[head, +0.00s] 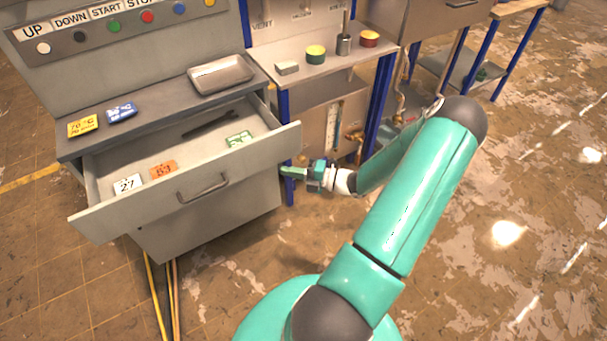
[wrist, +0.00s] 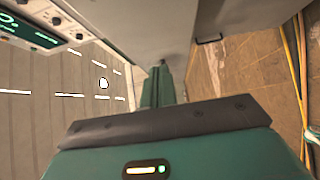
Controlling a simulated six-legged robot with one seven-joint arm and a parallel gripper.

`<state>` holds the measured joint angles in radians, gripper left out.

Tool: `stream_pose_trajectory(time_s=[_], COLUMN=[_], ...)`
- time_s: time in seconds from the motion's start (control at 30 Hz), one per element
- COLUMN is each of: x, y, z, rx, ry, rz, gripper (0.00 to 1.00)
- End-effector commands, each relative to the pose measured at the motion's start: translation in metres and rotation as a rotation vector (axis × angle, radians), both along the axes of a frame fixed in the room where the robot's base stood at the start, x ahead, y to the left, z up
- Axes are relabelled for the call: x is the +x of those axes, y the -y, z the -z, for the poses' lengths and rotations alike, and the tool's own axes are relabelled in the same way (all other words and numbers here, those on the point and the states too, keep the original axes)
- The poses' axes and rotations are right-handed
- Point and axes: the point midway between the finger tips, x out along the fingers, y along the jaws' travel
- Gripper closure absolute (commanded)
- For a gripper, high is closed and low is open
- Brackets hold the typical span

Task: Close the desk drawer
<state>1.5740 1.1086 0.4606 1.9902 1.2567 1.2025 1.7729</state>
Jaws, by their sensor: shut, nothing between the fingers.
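The desk drawer (head: 185,199) is pulled well out of the grey desk (head: 215,218) in the head view, its bar handle (head: 203,187) on the front panel. Inside lie a white card marked 27 (head: 128,185), an orange card (head: 163,170), a green card (head: 239,139) and a dark tool (head: 210,124). My gripper (head: 285,171) is shut and empty. It is just right of the desk, below the drawer front's right end. In the wrist view its green fingers (wrist: 160,85) point toward a pale grey surface; whether they touch it I cannot tell.
A grey tray (head: 220,75), a yellow card (head: 82,125) and a blue card (head: 121,112) lie on the desk top under a button panel (head: 120,30). Open floor (head: 470,240) lies at the right.

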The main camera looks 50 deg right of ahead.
Motion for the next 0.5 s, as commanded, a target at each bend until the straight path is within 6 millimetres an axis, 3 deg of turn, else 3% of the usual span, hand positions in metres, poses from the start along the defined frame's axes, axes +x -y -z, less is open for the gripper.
stream_pose_trajectory(time_s=[0.17,0.3,0.5], x=[0.031,0.052,0.065], y=[-0.018,-0.01,-0.005], z=[0.0,0.0,0.0], rx=[0.002,-0.001,-0.001], ry=[0.001,0.002,0.0], rz=[-0.002,0.001,0.002], gripper=[1.0,1.0,1.0])
